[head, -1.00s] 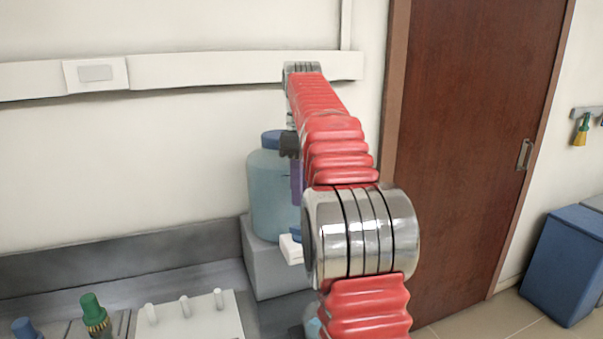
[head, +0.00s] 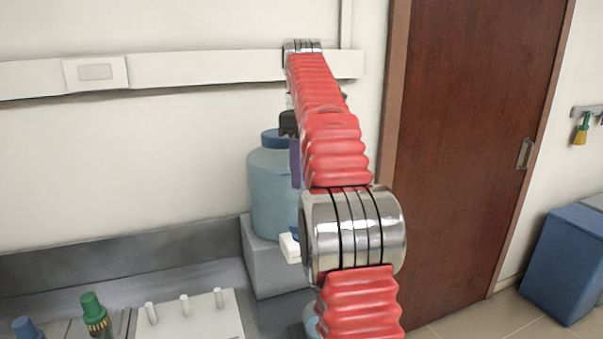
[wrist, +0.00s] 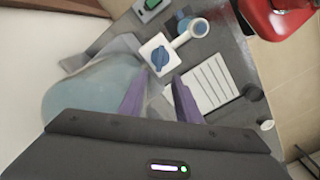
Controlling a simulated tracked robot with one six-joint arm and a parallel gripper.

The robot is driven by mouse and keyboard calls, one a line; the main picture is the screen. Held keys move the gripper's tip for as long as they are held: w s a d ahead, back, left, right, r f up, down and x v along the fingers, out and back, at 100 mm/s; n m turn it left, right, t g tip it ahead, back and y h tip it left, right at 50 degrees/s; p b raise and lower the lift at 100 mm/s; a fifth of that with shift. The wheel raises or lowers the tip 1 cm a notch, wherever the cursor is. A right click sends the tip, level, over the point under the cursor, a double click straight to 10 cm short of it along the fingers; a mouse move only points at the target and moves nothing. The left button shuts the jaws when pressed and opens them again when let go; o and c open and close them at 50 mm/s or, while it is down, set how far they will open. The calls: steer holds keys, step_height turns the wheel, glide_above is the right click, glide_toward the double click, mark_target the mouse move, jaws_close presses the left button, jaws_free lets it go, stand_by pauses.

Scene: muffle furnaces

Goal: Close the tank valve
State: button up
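The tank (head: 270,190) is a translucent blue jug with a blue lid on a grey block, left of my arm. The wrist view shows its body (wrist: 85,92) at left. The tank valve is a white block (head: 290,247) low on the tank's front, partly hidden by my arm. In the wrist view its blue handle (wrist: 160,58) lies on the white square face, and a white spout with a round end (wrist: 198,29) extends from it. My gripper (wrist: 161,80) has its purple fingers apart, nothing between them, with the valve beyond the tips. The arm mostly hides it in the head view.
A lined white panel (wrist: 212,82) lies right of the valve in the wrist view. A brown door (head: 475,140) and a blue bin (head: 565,265) are at right.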

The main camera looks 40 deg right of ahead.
steer(key=s+a+f+m+t, duration=0.1)
steer(key=s+a+m, duration=0.1)
steer(key=s+a, duration=0.45)
steer(key=s+a+f+m+t, duration=0.1)
steer(key=s+a+f+t, duration=0.15)
steer(key=a, duration=0.75)
steer(key=s+a+f+m+t, duration=0.1)
steer(key=s+a+f, duration=0.4)
steer(key=s+f, duration=0.2)
steer(key=s+a+f+m+t, duration=0.1)
steer(key=s+a+f+m, duration=0.1)
steer(key=s+a+f, duration=0.3)
steer(key=s+f, duration=0.3)
steer(key=f, duration=0.1)
steer(key=shift+s, duration=0.2)
steer(key=shift+o, duration=0.2)
steer(key=shift+f, duration=0.1)
